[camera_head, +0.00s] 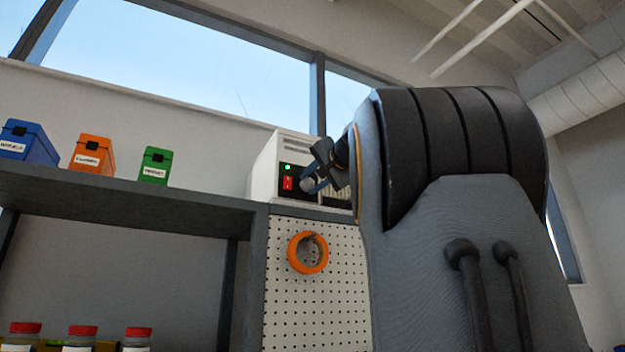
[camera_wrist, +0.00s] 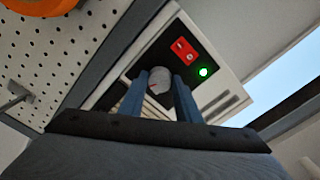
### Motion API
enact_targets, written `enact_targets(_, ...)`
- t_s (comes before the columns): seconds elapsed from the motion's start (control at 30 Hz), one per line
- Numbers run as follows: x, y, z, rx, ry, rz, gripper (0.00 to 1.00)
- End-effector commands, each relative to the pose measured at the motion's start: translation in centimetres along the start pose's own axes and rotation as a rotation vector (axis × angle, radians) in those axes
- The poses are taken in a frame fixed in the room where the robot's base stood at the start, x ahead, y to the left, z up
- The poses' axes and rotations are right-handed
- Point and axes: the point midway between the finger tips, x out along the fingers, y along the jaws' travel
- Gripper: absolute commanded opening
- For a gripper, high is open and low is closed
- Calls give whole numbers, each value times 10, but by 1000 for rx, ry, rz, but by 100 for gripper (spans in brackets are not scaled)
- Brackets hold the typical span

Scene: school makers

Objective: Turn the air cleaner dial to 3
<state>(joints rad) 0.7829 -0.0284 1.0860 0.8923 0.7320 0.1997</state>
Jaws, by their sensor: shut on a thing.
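The air cleaner (camera_head: 267,163) is a white box on top of the pegboard cabinet. Its dark front panel carries a red switch (camera_wrist: 184,50) and a lit green lamp (camera_wrist: 203,72). The dial (camera_wrist: 158,79) is a pale round knob with a small red mark. My gripper (camera_wrist: 161,86) is at the panel, its two blue fingers on either side of the dial and shut on it. In the head view my gripper (camera_head: 312,184) also meets the dial, and my arm hides the right part of the cleaner. The numbers around the dial cannot be read.
An orange tape roll (camera_head: 308,252) hangs on the pegboard (camera_head: 290,310) below the cleaner. Blue (camera_head: 27,143), orange (camera_head: 92,154) and green (camera_head: 155,165) boxes stand on the shelf at left. Red-lidded jars (camera_head: 82,337) stand below.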

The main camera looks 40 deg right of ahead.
Motion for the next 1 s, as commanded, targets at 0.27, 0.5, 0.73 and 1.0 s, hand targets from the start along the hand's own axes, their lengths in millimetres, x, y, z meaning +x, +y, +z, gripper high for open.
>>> enact_targets(0.27,0,-1,0,96,1,-1,8)
enact_targets(0.5,0,-1,0,118,1,-1,8)
enact_targets(0.73,0,-1,0,118,1,-1,8)
enact_targets(1.0,0,-1,0,117,1,-1,49)
